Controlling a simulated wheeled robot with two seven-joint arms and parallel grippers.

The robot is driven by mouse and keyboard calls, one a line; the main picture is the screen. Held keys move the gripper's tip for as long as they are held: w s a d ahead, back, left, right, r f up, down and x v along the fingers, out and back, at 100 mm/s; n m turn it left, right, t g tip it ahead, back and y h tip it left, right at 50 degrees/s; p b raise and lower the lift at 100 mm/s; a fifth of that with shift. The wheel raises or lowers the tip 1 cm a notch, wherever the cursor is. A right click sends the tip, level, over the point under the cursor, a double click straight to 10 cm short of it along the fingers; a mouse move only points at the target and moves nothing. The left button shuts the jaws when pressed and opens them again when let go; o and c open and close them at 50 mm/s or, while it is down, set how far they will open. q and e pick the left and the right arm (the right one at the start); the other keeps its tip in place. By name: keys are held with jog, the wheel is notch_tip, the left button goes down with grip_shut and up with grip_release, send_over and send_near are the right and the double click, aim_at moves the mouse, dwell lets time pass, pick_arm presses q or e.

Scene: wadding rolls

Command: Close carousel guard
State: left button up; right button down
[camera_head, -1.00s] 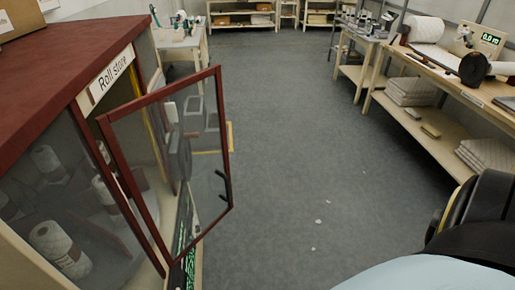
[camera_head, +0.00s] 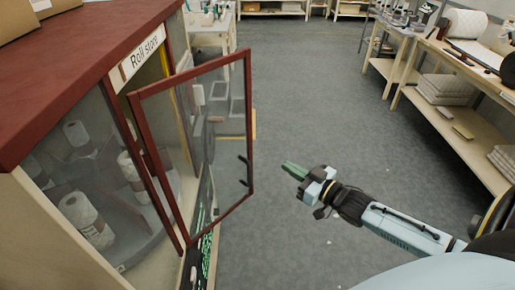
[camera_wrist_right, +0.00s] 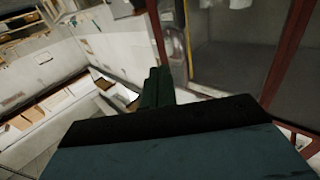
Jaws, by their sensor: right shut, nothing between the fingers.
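The roll store cabinet (camera_head: 60,75) stands at the left in the head view, with a dark red top and a "Roll store" sign. Its guard door (camera_head: 249,120), a red-framed clear panel, stands open, swung out over the floor. A dark handle (camera_head: 245,170) sits near its free edge. My right gripper (camera_head: 291,170) is shut and empty, to the right of the door's free edge and apart from it. In the right wrist view the green fingers (camera_wrist_right: 155,88) are together, with a red frame (camera_wrist_right: 288,50) at the right. My left gripper is not in view.
White rolls (camera_head: 85,217) stand inside the cabinet behind clear panels. A wooden bench (camera_head: 455,95) with stacked pads (camera_head: 442,88) runs along the right. Grey floor (camera_head: 310,90) between them is mostly clear.

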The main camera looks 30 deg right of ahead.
aim_at(250, 143)
jog(key=x, duration=1.3)
